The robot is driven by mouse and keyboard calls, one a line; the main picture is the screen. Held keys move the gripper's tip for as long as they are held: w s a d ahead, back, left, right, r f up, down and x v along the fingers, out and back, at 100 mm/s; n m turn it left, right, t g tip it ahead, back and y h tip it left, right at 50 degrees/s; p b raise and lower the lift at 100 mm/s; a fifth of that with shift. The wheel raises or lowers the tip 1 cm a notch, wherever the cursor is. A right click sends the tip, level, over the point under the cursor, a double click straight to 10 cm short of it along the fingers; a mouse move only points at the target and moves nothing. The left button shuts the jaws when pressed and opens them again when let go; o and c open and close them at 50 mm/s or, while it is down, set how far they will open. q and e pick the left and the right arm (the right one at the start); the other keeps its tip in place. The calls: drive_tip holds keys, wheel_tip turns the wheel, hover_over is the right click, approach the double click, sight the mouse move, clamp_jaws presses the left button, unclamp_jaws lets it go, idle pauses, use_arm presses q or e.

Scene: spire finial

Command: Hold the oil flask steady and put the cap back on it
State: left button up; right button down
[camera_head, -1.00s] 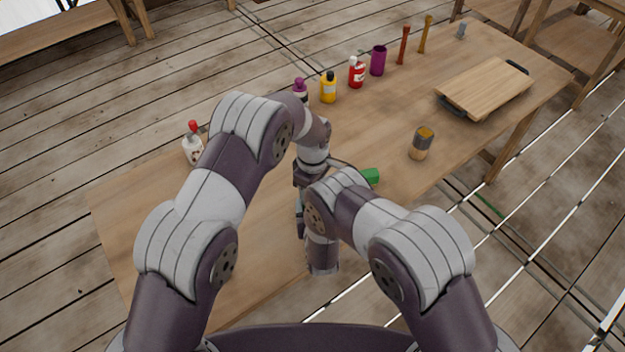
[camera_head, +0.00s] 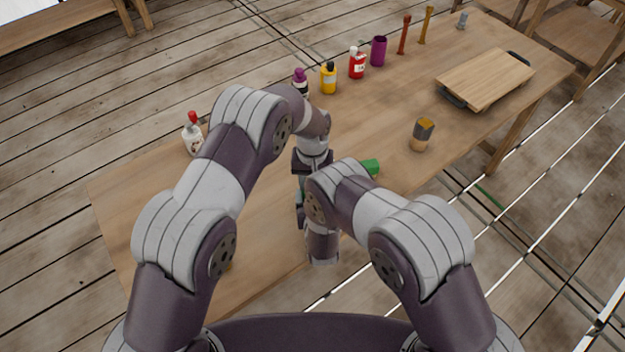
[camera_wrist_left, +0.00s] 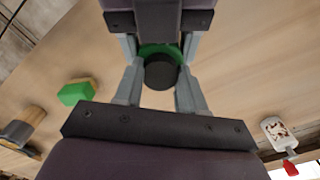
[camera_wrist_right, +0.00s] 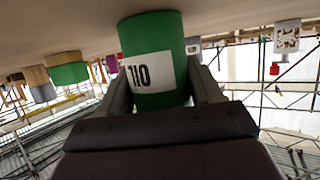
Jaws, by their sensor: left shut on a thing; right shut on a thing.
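The oil flask is a green cylinder with a white label reading "110" in the right wrist view (camera_wrist_right: 158,62). My right gripper (camera_wrist_right: 160,88) is shut around its body. In the left wrist view only the flask's green rim (camera_wrist_left: 155,49) shows. The round black cap (camera_wrist_left: 161,73) is between the fingers of my left gripper (camera_wrist_left: 158,85), which is shut on it. The cap lies over the flask's top; I cannot tell whether it is seated or just above. In the head view my arms hide the flask and cap.
A green block (camera_head: 371,167) lies just right of the grippers, with a brown-and-grey jar (camera_head: 423,134) beyond. A white bottle with red top (camera_head: 193,135) stands left. Several bottles line the back edge, including a yellow one (camera_head: 329,79). A wooden board (camera_head: 486,80) lies right.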

use_arm(q)
drive_tip(key=m, duration=0.9)
drive_tip(key=o, duration=1.2)
drive_tip(key=shift+c, duration=0.2)
